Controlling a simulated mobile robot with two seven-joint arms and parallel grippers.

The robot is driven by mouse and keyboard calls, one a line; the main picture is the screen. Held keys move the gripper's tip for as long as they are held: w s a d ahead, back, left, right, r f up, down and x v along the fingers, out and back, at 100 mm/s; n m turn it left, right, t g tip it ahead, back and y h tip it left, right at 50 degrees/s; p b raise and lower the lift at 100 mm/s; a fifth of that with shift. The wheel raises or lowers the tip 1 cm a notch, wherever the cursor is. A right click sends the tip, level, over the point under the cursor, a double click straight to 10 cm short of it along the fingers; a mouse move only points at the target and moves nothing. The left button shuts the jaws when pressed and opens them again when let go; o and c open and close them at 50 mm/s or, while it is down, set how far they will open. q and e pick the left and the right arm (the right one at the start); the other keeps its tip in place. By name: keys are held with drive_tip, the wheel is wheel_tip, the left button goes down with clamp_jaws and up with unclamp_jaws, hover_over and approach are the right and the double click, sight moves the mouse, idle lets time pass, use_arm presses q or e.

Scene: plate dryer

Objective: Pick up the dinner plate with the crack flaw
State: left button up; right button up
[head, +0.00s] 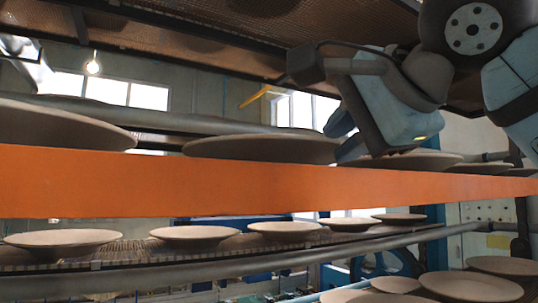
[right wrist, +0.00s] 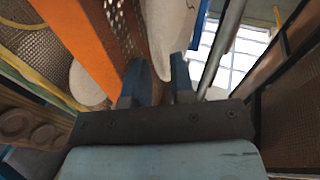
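Several grey-brown plates lie on the upper rack behind an orange beam. A wide plate (head: 260,149) in the middle of the upper rack has its right end at my right gripper (head: 346,135). In the right wrist view the fingers of my right gripper (right wrist: 160,80) stand apart, with the pale rim of a plate (right wrist: 168,35) reaching in between them. A gap shows beside the rim, so the fingers do not look closed on it. I cannot make out a crack on any plate. My left gripper is not in view.
The orange beam (head: 150,183) runs across the front, just below the upper plates. Another upper plate (head: 55,127) lies at the left. A lower rack holds more plates (head: 62,239). A mesh shelf (head: 200,40) hangs overhead. Further plates (head: 470,286) sit at the lower right.

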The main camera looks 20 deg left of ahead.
drive_tip(key=shift+w+a+f, duration=0.15)
drive_tip(key=shift+w+a, duration=0.2)
drive_tip(key=shift+w, duration=0.05)
drive_tip(key=shift+a+f, duration=0.1)
drive_tip(key=shift+a, duration=0.1)
clamp_jaws()
drive_tip(key=shift+d, duration=0.1)
